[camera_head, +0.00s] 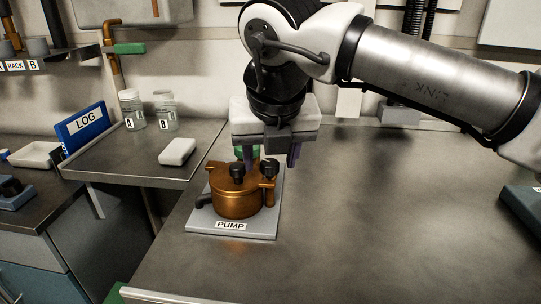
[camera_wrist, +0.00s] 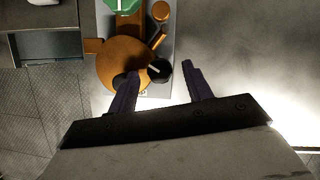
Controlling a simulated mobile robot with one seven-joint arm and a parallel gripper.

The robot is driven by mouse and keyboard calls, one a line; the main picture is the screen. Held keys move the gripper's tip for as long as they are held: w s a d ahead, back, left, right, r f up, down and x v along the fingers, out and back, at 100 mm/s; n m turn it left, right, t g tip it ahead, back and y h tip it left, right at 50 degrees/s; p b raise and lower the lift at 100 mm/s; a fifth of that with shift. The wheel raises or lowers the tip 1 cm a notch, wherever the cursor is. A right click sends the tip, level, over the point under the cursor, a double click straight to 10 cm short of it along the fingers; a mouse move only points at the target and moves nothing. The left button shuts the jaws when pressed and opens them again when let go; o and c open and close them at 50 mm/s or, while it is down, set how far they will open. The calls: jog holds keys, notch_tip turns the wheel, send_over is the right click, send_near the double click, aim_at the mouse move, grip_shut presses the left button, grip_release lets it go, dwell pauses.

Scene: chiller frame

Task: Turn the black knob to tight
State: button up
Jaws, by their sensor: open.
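The copper-coloured pump (camera_head: 236,200) stands on a grey plate labelled PUMP. Two black knobs show on it in the head view, a left one (camera_head: 236,171) and a right one (camera_head: 270,168). In the wrist view a round black knob (camera_wrist: 159,71) with a pale pointer line lies between the finger lines, nearer the left finger.
A green part (camera_head: 246,151) stands at the pump's back, close to my gripper. A white block (camera_head: 177,151), two jars (camera_head: 133,111) and a blue LOG binder (camera_head: 82,128) are to the left.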

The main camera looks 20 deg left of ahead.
jog(key=p+v, duration=0.2)
jog(key=v, duration=1.1)
jog(key=shift+r, duration=0.2)
